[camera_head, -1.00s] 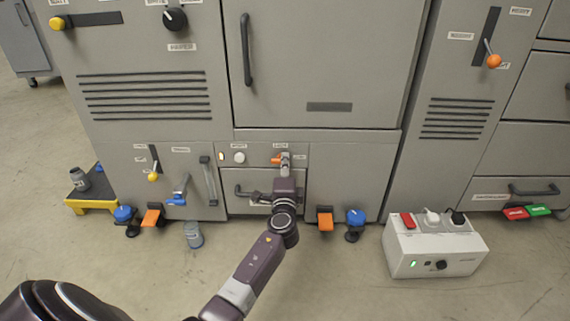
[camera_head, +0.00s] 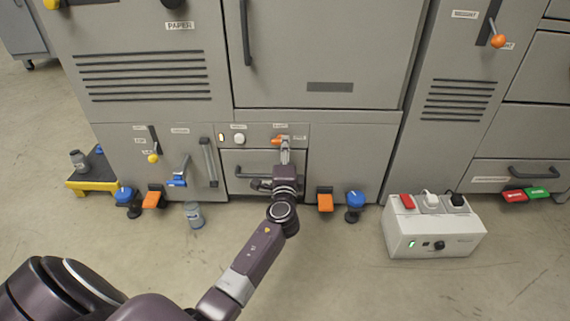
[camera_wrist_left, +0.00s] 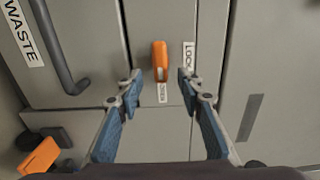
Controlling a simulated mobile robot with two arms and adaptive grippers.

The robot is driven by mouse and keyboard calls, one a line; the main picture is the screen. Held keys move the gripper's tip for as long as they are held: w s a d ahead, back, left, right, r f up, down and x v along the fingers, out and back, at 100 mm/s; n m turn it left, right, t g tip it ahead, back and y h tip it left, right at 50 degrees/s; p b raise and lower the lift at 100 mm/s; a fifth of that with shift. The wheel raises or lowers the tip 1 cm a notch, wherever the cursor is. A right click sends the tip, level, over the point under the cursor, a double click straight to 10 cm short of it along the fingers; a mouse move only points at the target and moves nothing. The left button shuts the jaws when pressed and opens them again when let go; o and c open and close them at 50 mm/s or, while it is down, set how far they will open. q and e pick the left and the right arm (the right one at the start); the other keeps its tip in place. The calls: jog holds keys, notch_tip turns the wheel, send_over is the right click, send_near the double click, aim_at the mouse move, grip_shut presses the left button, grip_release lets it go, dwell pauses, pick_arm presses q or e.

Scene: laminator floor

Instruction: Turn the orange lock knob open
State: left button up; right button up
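The orange lock knob (camera_wrist_left: 160,62) is on the panel of the grey machine, beside the label LOCK (camera_wrist_left: 189,58). In the left wrist view it lies between my left gripper's fingertips (camera_wrist_left: 158,78), a little beyond them, with a gap on both sides. The fingers are spread open and hold nothing. In the head view the knob (camera_head: 277,141) shows at the upper left of my left gripper (camera_head: 285,150), which reaches the low panel from the front. The gripper partly covers the panel there. My right gripper is not in view.
A white button (camera_head: 239,139) is left of the knob, and a drawer handle (camera_wrist_left: 62,50) is close by. A white box (camera_head: 432,235) is on the floor at right.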

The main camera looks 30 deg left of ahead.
pick_arm(q)
jog(key=v, duration=0.9)
jog(key=shift+s, duration=0.25)
jog(key=shift+d, duration=0.1)
